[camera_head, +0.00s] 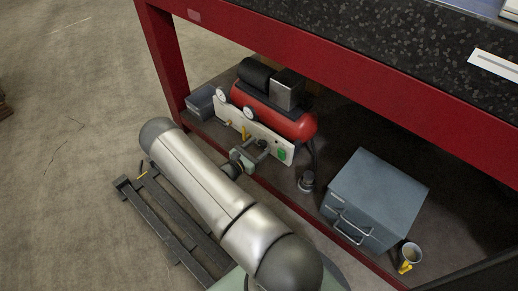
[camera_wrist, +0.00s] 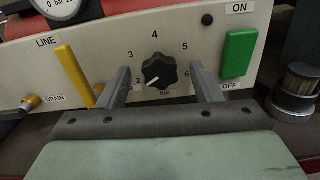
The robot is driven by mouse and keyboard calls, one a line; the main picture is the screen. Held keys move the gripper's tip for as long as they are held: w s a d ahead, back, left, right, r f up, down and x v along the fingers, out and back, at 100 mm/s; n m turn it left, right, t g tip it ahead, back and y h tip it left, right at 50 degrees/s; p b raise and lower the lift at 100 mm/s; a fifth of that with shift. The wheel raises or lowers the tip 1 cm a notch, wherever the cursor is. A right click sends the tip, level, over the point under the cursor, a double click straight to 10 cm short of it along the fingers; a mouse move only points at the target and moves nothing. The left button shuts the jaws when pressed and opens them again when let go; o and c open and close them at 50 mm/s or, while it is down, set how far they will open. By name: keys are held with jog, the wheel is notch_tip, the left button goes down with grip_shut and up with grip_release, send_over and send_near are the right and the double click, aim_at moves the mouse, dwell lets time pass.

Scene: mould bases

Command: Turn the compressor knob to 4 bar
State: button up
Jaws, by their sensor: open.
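The red compressor (camera_head: 296,123) stands on the shelf under the bench, with a pale control panel (camera_head: 232,117) on its front. In the wrist view the black knob (camera_wrist: 160,72) sits mid-panel, inside a scale marked 2 to 6 with "bar" below. Its white pointer mark aims down-left, close to the 2; the 4 is straight above the knob. My gripper (camera_wrist: 161,70) is open, one finger on each side of the knob, with visible gaps. I cannot tell how far the fingertips are from the panel. In the head view my gripper (camera_head: 248,156) is in front of the panel.
A yellow LINE lever (camera_wrist: 75,72) stands left of the knob, and the green ON/OFF switch (camera_wrist: 238,54) is right of it. A DRAIN valve (camera_wrist: 29,103) is lower left. The red bench beam (camera_head: 345,75) is above.

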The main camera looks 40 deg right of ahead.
jog(key=shift+d, duration=0.35)
jog(key=c, duration=1)
